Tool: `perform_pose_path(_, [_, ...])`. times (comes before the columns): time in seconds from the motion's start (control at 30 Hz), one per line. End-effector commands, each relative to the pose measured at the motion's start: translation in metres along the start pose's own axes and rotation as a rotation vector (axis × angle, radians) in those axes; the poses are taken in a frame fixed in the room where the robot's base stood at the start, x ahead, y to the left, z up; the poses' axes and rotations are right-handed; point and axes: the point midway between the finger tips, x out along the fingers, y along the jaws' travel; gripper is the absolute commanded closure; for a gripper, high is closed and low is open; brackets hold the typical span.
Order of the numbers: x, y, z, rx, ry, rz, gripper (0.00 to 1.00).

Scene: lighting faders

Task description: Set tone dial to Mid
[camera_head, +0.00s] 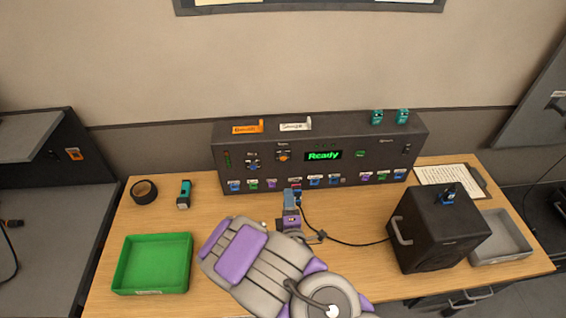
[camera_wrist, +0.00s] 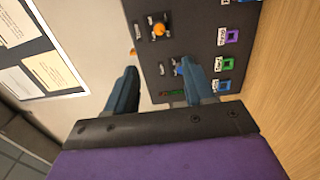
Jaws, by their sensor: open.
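A dark control panel (camera_head: 340,171) stands at the back of the table. On its left half are a blue dial (camera_head: 253,165) and an orange dial (camera_head: 284,156); their labels are too small to read, so I cannot tell which is the tone dial. My gripper (camera_head: 292,196) is in front of the panel's lower middle. In the wrist view, which is turned sideways, my gripper (camera_wrist: 160,82) is open with nothing held between its fingers. The orange dial (camera_wrist: 159,29) lies beyond the fingertips, and the blue dial (camera_wrist: 180,68) shows close beside the right fingertip.
A green screen reads "Ready" (camera_head: 323,156). A black box with a handle (camera_head: 438,232) and a grey tray (camera_head: 502,252) stand right. A green tray (camera_head: 153,264), tape roll (camera_head: 144,191) and teal tool (camera_head: 184,195) lie left.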

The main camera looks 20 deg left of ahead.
Motion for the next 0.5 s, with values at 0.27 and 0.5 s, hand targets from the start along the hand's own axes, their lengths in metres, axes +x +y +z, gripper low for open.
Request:
perform_pose_path(0.27, [0.012,-0.005,0.0,0.006,-0.006,0.003,0.47])
perform_pose_path(0.5, [0.021,-0.005,0.001,0.005,-0.007,0.001,0.47])
